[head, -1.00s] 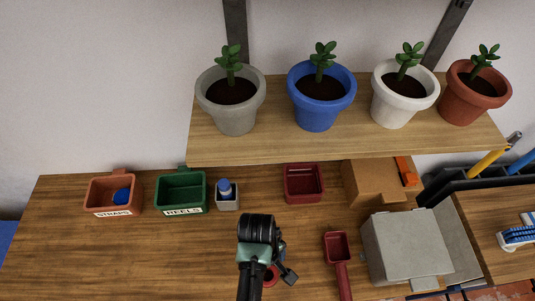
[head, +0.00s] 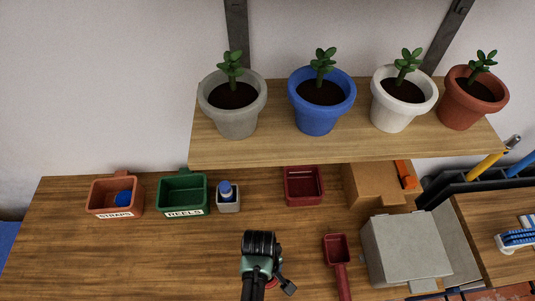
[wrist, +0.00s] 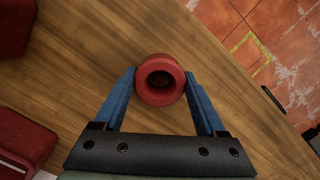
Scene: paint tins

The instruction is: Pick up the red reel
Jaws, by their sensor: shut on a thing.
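The red reel (wrist: 160,62) is a short round spool with a dark hole in its middle. In the wrist view it sits between the two blue fingers of my gripper (wrist: 160,76), which are shut on it from both sides. Bare wooden bench top shows around it. In the head view my gripper (head: 260,262) is over the front middle of the bench, and its fingers are hidden by the wrist. Only a small red part of the reel (head: 271,283) shows there. I cannot tell whether the reel touches the bench.
A green bin marked REELS (head: 183,193) and an orange bin marked STRAPS (head: 114,197) stand at the back left. A dark red bin (head: 304,185) is behind. A red scoop (head: 338,252) and a grey box (head: 405,249) are to the right. A shelf (head: 345,150) with potted plants overhangs the back.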

